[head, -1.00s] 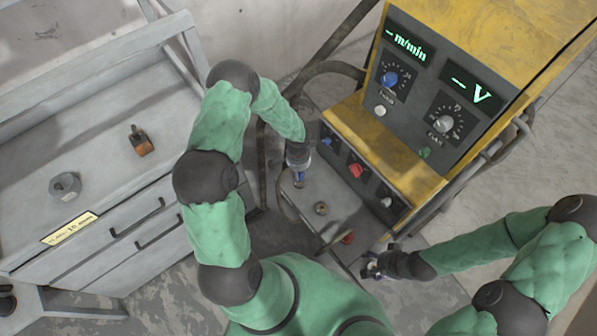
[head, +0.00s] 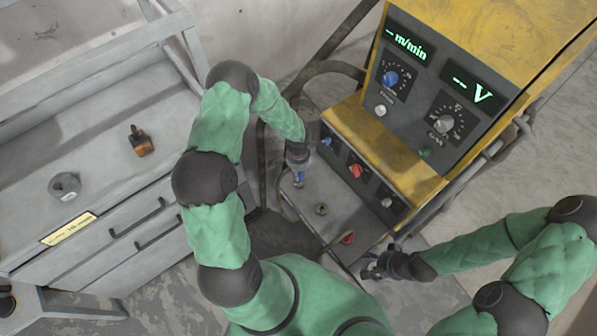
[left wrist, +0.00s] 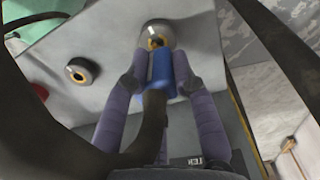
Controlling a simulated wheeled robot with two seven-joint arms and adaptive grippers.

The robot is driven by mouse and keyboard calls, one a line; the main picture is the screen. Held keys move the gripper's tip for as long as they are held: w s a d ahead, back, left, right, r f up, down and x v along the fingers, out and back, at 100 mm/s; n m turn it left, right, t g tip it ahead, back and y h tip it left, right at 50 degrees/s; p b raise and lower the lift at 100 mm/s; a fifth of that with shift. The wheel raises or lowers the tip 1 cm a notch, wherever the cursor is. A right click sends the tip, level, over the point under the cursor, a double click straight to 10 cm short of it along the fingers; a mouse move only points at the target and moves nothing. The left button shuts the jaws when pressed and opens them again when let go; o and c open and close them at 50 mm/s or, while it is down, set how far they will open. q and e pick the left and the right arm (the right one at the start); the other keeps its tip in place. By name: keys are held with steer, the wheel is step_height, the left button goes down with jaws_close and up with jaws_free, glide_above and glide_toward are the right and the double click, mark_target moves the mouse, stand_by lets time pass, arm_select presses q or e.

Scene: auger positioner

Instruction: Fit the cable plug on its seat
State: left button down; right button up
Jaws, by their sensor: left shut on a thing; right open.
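My left gripper (head: 299,180) is shut on the blue cable plug (left wrist: 163,72), with one finger on each side of it. A dark cable (left wrist: 150,120) runs from the plug back toward the wrist. The plug's front end is right at a round metal seat (left wrist: 155,33) with a brass-coloured centre on the grey panel. I cannot tell how far it is in. A second round seat (left wrist: 82,71) is free beside it, and it also shows in the head view (head: 321,209). My right gripper (head: 371,265) is open and empty at the lower right of the panel.
A red plug or knob (head: 347,238) is at the panel's near end. The yellow welding machine (head: 400,155) with knobs and displays stands behind. A grey bench (head: 100,185) at left carries a metal ring (head: 65,186) and an orange-black object (head: 141,142).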

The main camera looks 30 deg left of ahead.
arm_select(q)
steer(key=shift+f+b, duration=0.75)
steer(key=shift+b, duration=0.15)
arm_select(e)
steer(key=shift+f, duration=0.95)
arm_select(q)
steer(key=shift+f+b, duration=0.4)
steer(key=shift+f, duration=0.25)
arm_select(e)
steer(key=shift+f, duration=0.4)
arm_select(q)
steer(key=c, duration=0.9)
jaws_free()
steer(key=shift+c, duration=0.2)
step_height(320, 180, up, 12)
steer(key=shift+w, duration=0.1)
